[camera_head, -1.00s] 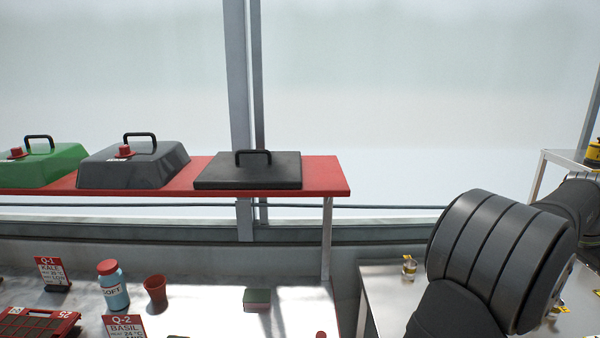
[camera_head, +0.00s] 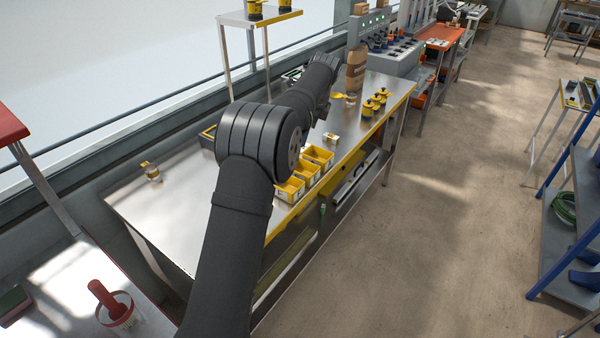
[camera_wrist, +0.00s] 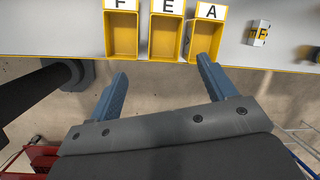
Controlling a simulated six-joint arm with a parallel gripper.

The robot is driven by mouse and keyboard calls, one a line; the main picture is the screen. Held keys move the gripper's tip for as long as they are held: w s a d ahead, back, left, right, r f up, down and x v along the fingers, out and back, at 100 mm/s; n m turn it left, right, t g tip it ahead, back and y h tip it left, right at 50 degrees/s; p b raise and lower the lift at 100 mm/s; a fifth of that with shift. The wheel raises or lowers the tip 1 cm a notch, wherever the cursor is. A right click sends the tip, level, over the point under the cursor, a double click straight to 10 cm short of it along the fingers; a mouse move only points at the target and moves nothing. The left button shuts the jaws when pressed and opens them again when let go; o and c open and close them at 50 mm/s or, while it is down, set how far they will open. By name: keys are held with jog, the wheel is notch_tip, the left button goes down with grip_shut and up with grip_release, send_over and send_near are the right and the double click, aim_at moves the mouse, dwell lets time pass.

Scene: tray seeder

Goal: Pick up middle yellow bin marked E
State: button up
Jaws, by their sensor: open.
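Three yellow bins stand in a row along the table's front edge. In the wrist view they are marked F, E and A from left to right. The middle bin, marked E (camera_wrist: 166,38), is upright and looks empty. It also shows as the middle yellow bin (camera_head: 306,173) in the head view. Bin F (camera_wrist: 121,37) is at its left and bin A (camera_wrist: 208,40) at its right. My gripper (camera_wrist: 163,72) is open and empty, its blue-grey fingers apart from the bins, with bin E framed between them. In the head view my gripper is hard to make out.
A small white-and-yellow container (camera_wrist: 259,33) stands beside bin A. The metal table (camera_head: 170,205) holds a small jar (camera_head: 151,172) and several yellow-lidded pots (camera_head: 368,108) farther back. A paper bag (camera_head: 356,68) stands behind. Floor lies open in front.

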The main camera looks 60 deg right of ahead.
notch_tip(320, 180, down, 3)
jog(key=s+d+m+t, duration=0.1)
jog(key=s+d+m, duration=0.1)
jog(key=d+m, duration=0.15)
send_near(301, 167)
jog(key=shift+s+a+f+m+y, duration=0.1)
jog(key=shift+a+f+m+y, duration=0.1)
jog(key=shift+a+f, duration=0.3)
jog(key=shift+s+a+f+m+y, duration=0.1)
jog(key=shift+a+f+y, duration=0.1)
jog(key=shift+a, duration=0.5)
jog(key=shift+x, duration=2.75)
jog(key=shift+s+a, duration=0.1)
jog(key=shift+s, duration=0.05)
jog(key=c, duration=0.8)
jog(key=shift+r, duration=0.15)
